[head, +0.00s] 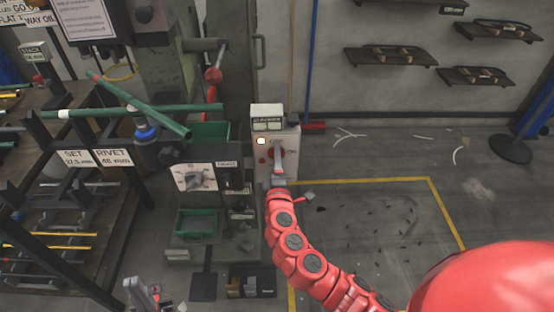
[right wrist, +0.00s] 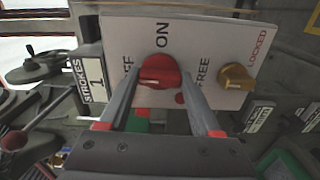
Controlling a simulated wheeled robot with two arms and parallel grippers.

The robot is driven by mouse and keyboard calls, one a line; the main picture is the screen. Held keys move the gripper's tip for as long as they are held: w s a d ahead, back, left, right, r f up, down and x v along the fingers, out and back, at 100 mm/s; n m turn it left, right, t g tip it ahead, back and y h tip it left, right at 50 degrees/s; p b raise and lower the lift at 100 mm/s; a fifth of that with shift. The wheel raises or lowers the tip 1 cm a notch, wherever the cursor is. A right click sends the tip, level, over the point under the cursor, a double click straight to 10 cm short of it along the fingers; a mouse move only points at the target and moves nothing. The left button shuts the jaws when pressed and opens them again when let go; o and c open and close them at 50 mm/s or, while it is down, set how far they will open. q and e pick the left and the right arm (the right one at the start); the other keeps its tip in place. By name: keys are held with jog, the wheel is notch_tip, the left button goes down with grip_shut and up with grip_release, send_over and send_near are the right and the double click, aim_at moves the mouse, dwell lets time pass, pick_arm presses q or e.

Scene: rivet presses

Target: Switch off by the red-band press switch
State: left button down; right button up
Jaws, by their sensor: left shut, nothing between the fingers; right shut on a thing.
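The switch is a red rotary knob (right wrist: 160,72) on a white panel (right wrist: 205,40) in the right wrist view. The word ON stands above it, and a partly covered word ending in FF is to its left. The knob's exact setting is hard to tell. My right gripper (right wrist: 162,100) is shut on the red knob, one finger on each side. In the head view, my right gripper (head: 279,172) is at the front of the white switch box (head: 290,140). My left gripper (head: 145,296) is shut and empty, low at the bottom left.
A brass knob (right wrist: 236,76) sits right of the red one, near the words FREE and LOCKED. In the head view, another panel with a grey knob (head: 195,179) stands left of the box. A rack with bars (head: 50,240) is further left. Yellow-lined floor (head: 380,225) lies open at right.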

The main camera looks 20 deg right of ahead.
jog(key=shift+n, duration=0.3)
dwell(0.4)
jog(key=o, duration=1.4)
jog(key=shift+s, duration=0.1)
jog(key=v, duration=1.7)
jog(key=shift+s+a, duration=0.1)
jog(key=shift+s, duration=0.05)
